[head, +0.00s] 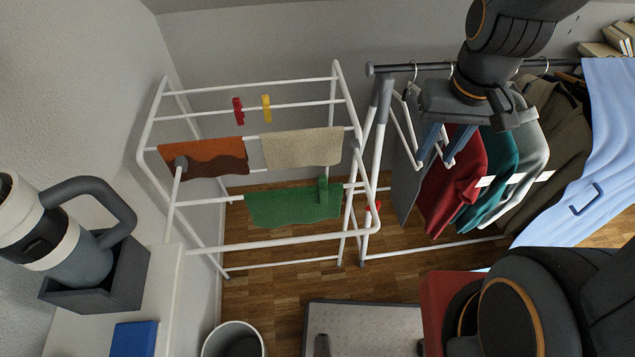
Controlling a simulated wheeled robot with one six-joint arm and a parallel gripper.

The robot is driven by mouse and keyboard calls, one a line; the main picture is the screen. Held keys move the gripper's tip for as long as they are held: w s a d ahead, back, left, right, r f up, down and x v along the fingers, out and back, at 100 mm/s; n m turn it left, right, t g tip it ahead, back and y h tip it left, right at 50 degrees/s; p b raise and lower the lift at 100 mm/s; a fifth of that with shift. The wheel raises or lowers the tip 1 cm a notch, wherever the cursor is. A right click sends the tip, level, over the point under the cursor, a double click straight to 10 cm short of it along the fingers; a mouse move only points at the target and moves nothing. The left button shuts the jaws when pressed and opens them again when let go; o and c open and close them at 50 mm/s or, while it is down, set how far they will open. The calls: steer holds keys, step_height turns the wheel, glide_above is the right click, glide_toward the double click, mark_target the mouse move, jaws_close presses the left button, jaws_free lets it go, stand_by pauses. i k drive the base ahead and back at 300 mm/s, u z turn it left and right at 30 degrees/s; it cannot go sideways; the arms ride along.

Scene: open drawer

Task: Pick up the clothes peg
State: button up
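Several clothes pegs show in the head view. A red peg (238,111) and a yellow peg (266,108) sit on an upper rail of the white drying rack (262,240). A green peg (323,190) is on the green cloth (285,207) on a lower rail. A small red item (373,206), perhaps another peg, is at the rack's right side. My gripper (434,162) is to the right of the rack, in front of the hanging clothes. Its two blue-grey fingers point down and are apart, with nothing seen between them.
An orange-brown cloth (205,156) and a beige cloth (303,148) hang on the rack. Shirts hang from a dark rail (430,67) at right. A bin (233,340) and a grey mat (365,320) are on the floor. A vacuum-like appliance (85,255) stands at left.

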mark_target(323, 180)
steer(key=u, duration=0.8)
steer(key=k, duration=1.05)
steer(key=u, duration=0.05)
steer(key=i, duration=0.6)
steer(key=z, duration=0.4)
